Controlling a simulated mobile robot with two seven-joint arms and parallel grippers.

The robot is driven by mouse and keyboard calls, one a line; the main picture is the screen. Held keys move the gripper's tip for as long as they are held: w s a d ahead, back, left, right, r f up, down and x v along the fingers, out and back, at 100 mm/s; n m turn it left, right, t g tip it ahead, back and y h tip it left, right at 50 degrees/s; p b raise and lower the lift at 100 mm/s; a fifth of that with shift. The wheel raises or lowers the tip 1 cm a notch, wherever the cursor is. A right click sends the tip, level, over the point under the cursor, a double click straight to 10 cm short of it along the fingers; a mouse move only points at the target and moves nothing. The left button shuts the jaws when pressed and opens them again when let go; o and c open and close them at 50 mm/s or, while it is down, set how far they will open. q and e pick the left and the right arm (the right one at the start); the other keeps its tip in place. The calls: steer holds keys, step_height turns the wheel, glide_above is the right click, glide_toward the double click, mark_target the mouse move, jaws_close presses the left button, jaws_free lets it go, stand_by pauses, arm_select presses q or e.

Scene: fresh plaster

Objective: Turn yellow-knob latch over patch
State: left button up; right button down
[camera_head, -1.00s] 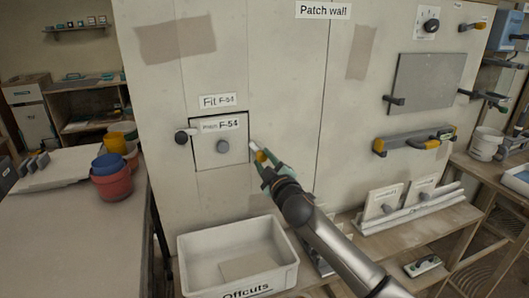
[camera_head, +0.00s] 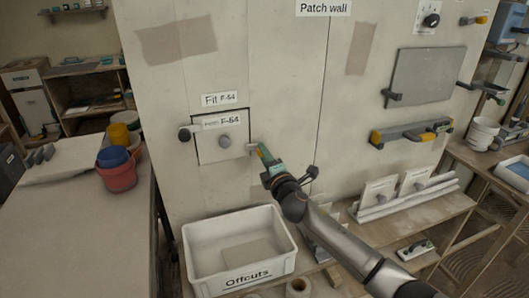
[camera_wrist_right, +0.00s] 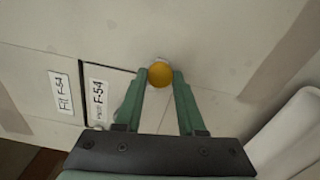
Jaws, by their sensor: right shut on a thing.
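The patch F-54 (camera_head: 213,144), a pale square panel with a grey knob (camera_head: 225,142), sits in its opening in the wall. It also shows in the wrist view (camera_wrist_right: 100,104). At its right edge is a small white latch (camera_head: 251,147), lying about level, its left end at the patch's edge; I cannot tell how far it overlaps. My right gripper (camera_head: 262,152) is shut on the latch's yellow knob (camera_wrist_right: 160,75), which sits between the green fingertips in the wrist view. A dark-knobbed latch (camera_head: 185,134) is at the patch's left edge. My left gripper is out of view.
A white Offcuts bin (camera_head: 206,277) stands below the patch. A grey board (camera_head: 425,76) and a yellow-and-grey level (camera_head: 400,135) are on the wall at right. Red and blue tubs (camera_head: 117,178) stand on the left table. The wall around the patch is mostly clear.

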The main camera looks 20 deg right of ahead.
steer(key=shift+n, duration=0.7)
steer(key=c, duration=0.5)
jaws_free()
steer(key=shift+s, duration=0.15)
steer(key=s, duration=1.2)
steer(key=shift+d+p, duration=0.25)
steer(key=shift+p, duration=0.2)
steer(key=shift+s, duration=0.1)
steer(key=s+a+f+m+g+y+p, duration=0.1)
steer(key=s+a+f+m+g+p, duration=0.2)
steer(key=s+f+m+g, duration=0.5)
steer(key=s+a+f+m, duration=0.1)
steer(key=s+f+m, duration=1)
steer(key=s+f, duration=0.7)
steer(key=shift+s+a+m+g+y, duration=0.15)
steer(key=shift+s+m+g+y, duration=0.2)
steer(key=shift+s, duration=1)
